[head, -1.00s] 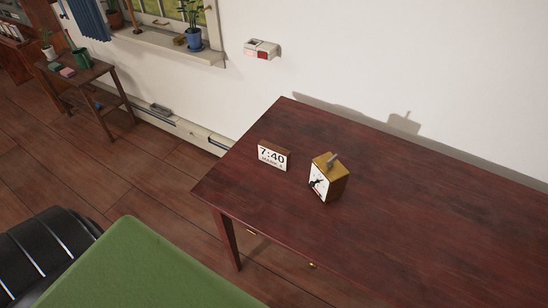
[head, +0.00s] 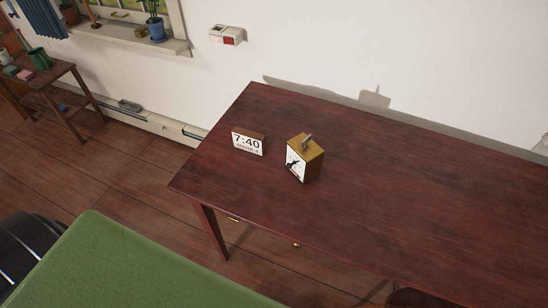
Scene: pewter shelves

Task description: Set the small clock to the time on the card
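The small clock (head: 304,158) stands upright on the dark red wooden table (head: 400,190). It has a wooden body, a grey piece on top and a white face with dark hands, turned to the lower left. The face is too small and slanted for me to read its time surely. The card (head: 248,143) stands just left of the clock, apart from it, and reads 7:40 with a smaller line below. Neither of my grippers is in view.
A green surface (head: 130,265) fills the lower left, with a black object (head: 25,245) beside it. A wall box (head: 227,36) hangs above the table. A side table (head: 60,85) with pots stands at the far left. Most of the tabletop right of the clock is clear.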

